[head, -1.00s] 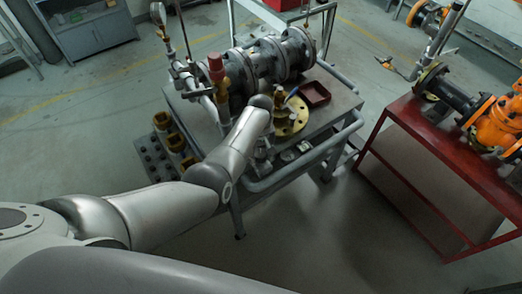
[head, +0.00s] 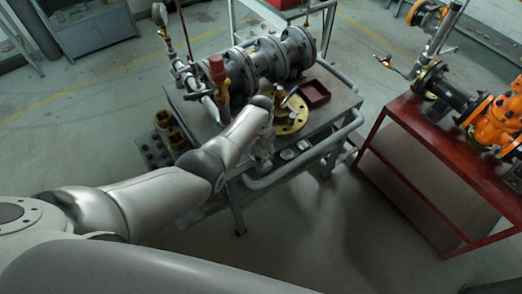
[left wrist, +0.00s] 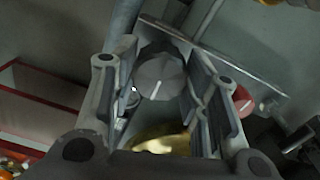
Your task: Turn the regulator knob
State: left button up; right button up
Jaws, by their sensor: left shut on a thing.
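The regulator knob (left wrist: 160,76) is a dark grey, faceted round knob with a white pointer line, seen in the left wrist view. My left gripper (left wrist: 163,92) has one finger on each side of it and is shut on it. The white line slants slightly from upright. In the head view my left gripper (head: 263,152) hangs below the end of my arm at the near edge of the grey work table (head: 338,103). My arm hides the knob there. My right gripper is not in view.
A red knob (left wrist: 243,101) sits just right of the fingers, close by. A brass flange (head: 292,118) and a dark red tray (head: 315,94) lie on the table. Flanged grey pipework (head: 262,62) stands behind. A red bench (head: 420,165) with orange valves is at right.

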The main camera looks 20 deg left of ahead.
pick_arm(q)
jog(key=m, duration=0.5)
jog(key=shift+m, duration=0.4)
dwell(0.4)
jog(key=o, duration=1)
jog(key=shift+o, duration=0.2)
